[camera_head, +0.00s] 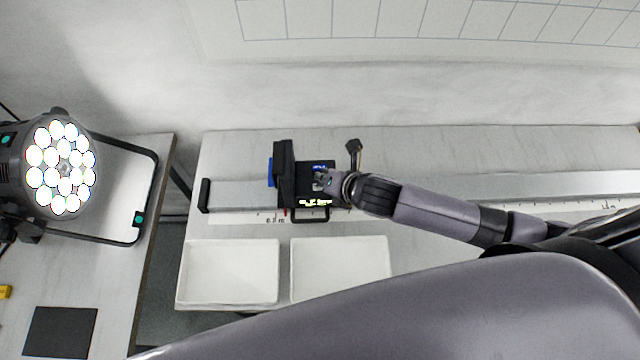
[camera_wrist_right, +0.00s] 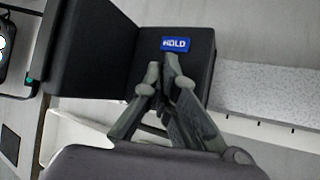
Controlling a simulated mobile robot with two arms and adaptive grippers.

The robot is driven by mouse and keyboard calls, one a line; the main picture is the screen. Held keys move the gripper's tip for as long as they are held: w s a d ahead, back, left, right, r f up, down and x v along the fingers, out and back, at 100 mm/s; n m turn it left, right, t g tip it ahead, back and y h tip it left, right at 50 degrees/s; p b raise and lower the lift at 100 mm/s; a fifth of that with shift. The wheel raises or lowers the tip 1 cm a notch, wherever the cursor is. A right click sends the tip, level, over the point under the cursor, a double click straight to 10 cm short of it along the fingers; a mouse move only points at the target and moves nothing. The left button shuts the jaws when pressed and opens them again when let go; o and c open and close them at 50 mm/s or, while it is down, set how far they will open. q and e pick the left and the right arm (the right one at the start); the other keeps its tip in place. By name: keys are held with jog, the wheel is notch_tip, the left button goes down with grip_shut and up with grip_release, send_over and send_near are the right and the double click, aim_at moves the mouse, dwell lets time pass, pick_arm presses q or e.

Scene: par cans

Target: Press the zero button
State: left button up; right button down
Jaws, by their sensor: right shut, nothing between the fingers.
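A black meter (camera_head: 303,187) sits on the long pale rail on the table, with an upright dark panel (camera_head: 284,175) on its left side. A blue button marked HOLD (camera_wrist_right: 175,44) shows on its face in the right wrist view, and a blue patch (camera_head: 320,168) shows there in the head view. I cannot make out a button marked zero; part of the face is hidden by my fingers. My right gripper (camera_head: 320,181) is shut and empty over the face, its fingertips (camera_wrist_right: 162,67) just below the HOLD button in the picture. I cannot tell whether they touch. My left gripper is out of view.
Two white trays (camera_head: 230,243) (camera_head: 340,240) stand in front of the rail (camera_head: 240,195). A lit stage light (camera_head: 62,165) stands on a separate left table, near a black square (camera_head: 60,332). A wall is behind. The rail right of the meter is partly under my arm.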

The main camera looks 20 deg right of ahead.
jog(key=shift+f, duration=0.4)
dwell(0.6)
jog(key=shift+r, duration=0.1)
jog(key=shift+r+p, duration=0.75)
jog(key=shift+p, duration=0.2)
notch_tip(320, 180, up, 3)
jog(key=p, duration=0.3)
jog(key=shift+r+p, duration=0.75)
jog(key=shift+r, duration=0.3)
jog(key=shift+s+f, duration=0.1)
jog(key=shift+f, duration=0.05)
